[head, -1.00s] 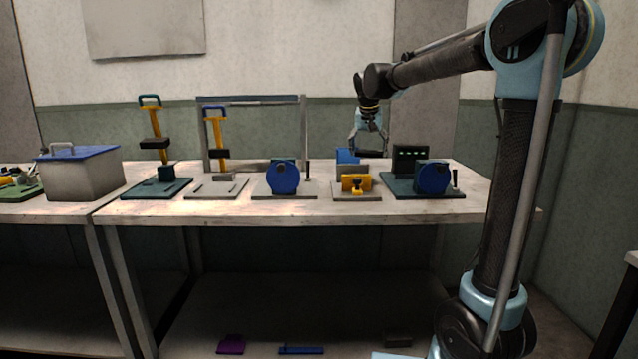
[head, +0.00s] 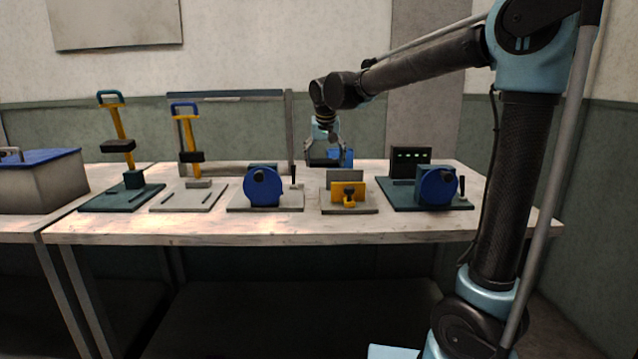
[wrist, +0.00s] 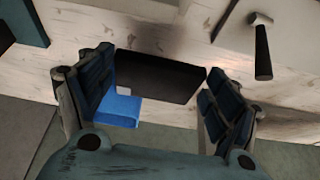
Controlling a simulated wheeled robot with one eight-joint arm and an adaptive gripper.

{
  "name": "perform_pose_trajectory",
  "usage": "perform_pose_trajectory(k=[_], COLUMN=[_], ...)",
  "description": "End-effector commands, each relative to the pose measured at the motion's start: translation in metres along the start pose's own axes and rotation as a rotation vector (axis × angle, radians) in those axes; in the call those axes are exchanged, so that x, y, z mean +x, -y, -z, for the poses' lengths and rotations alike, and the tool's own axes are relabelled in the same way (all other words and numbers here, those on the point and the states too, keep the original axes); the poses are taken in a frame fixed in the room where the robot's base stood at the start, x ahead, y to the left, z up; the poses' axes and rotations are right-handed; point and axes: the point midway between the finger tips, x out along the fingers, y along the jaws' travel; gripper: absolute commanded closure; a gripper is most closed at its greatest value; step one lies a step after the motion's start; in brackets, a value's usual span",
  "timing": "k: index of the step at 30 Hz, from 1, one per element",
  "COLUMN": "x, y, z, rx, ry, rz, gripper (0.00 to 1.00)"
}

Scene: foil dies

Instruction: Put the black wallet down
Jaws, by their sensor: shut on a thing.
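The black wallet (wrist: 155,78) is a flat dark piece between the fingers of my gripper (wrist: 162,92) in the wrist view. My gripper is shut on it, with a finger at each end. In the head view my gripper (head: 323,155) is over the back part of the pale worktable (head: 300,228), behind the blue-wheeled device and the yellow clamp device. The wallet shows there as a dark strip (head: 320,162) at the fingertips. I cannot tell whether it touches the tabletop.
A blue block (head: 346,158) stands close by my gripper. In front are a blue-wheeled device (head: 264,187) and a yellow clamp device (head: 347,193). A dark green device (head: 425,190) is to the right. Two lever presses (head: 120,150) and a lidded grey box (head: 40,180) are left.

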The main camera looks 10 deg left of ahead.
Motion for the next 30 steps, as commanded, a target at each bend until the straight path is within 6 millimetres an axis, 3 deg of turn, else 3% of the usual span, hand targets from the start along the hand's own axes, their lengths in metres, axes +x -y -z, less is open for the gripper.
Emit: perform_pose_trajectory(k=[3, 11, 18, 30], x=[0.017, 0.033, 0.06, 0.067], y=[0.003, 0.005, 0.005, 0.005], z=[-0.007, -0.015, -0.026, -0.029], rx=[-0.003, -0.005, -0.006, -0.006], ry=[0.0, 0.0, 0.0, 0.0], rz=[0.001, 0.002, 0.003, 0.002], gripper=[0.42, 0.42, 0.42, 0.42])
